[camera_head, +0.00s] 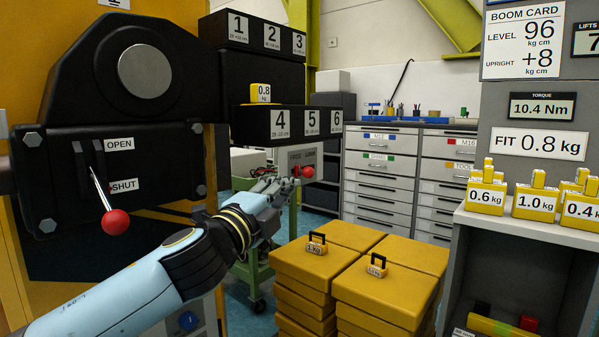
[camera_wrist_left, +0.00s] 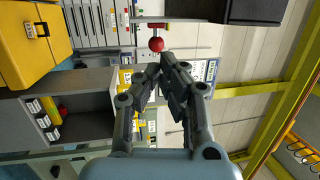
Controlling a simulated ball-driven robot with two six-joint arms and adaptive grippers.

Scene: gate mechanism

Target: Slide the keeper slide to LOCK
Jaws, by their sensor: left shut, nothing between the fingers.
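The keeper slide's red knob (camera_head: 308,172) sits in front of a small labelled plate (camera_head: 302,157) beyond the black machine, in the middle of the head view. The plate's lettering is too small to read surely, so I cannot tell which mark the knob is at. My left gripper (camera_head: 289,184) is shut and empty, just left of the knob and a little below it in the head view. In the left wrist view the red knob (camera_wrist_left: 156,44) appears just past the closed fingertips (camera_wrist_left: 165,62). I cannot tell whether they touch. My right gripper is not in view.
A lever with a red ball (camera_head: 116,221) points down by the SHUT label. Numbered black bins (camera_head: 285,124) stand above the keeper. Stacked yellow blocks (camera_head: 385,290) lie below right. Yellow weights (camera_head: 486,190) stand on a shelf at right. Grey drawers (camera_head: 380,190) line the back.

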